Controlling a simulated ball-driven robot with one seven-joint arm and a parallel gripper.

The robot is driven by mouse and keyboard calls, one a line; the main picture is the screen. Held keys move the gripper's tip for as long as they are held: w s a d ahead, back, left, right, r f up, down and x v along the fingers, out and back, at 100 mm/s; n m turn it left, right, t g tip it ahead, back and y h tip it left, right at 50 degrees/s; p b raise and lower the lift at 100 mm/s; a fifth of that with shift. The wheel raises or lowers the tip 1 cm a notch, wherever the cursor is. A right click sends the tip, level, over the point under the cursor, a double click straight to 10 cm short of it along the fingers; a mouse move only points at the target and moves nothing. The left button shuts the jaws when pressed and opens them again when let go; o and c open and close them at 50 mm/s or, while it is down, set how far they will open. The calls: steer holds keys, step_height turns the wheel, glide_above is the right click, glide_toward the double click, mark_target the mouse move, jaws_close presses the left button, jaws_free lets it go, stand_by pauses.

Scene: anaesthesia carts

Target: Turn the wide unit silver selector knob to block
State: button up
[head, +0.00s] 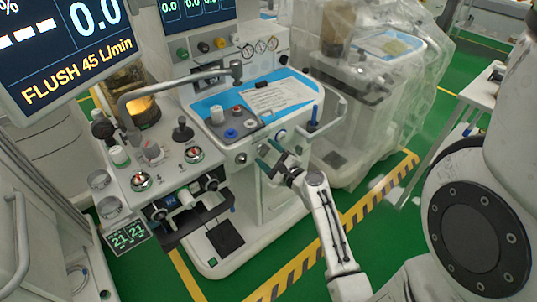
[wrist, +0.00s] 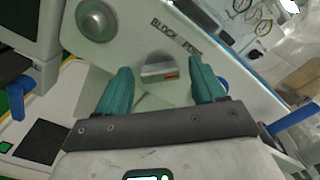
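The silver selector knob (wrist: 159,68) sits on the white front panel in the wrist view, with a small red mark low on its right side. The lettering BLOCK (wrist: 168,30) is printed above it, with a second, partly readable word to its right. My gripper (wrist: 161,78) is open, its two teal fingers on either side of the knob in the picture; I cannot tell whether they touch it. In the head view my gripper (head: 268,158) is at the front of the wide unit (head: 268,198), and its fingers partly cover the panel there.
A round silver knob (wrist: 95,18) is up and left of the selector; it also shows in the head view (head: 241,158). A plastic-covered cart (head: 370,110) is behind. Green floor is free in front.

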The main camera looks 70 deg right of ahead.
steer(key=c, duration=1)
steer(key=shift+f+n+b, duration=0.1)
steer(key=shift+n+b, duration=0.2)
steer(key=shift+b, duration=0.05)
steer(key=n+b, duration=0.3)
steer(key=shift+a+f+n, duration=0.1)
steer(key=shift+f+n, duration=0.05)
steer(key=shift+n, duration=0.25)
steer(key=n+b, duration=0.3)
steer(key=n, duration=0.1)
steer(key=shift+n, duration=0.3)
steer(key=n+b, duration=0.3)
steer(key=n, duration=0.1)
steer(key=shift+b, duration=0.35)
steer(key=n+b, duration=0.3)
steer(key=n, duration=0.1)
steer(key=shift+n, duration=0.6)
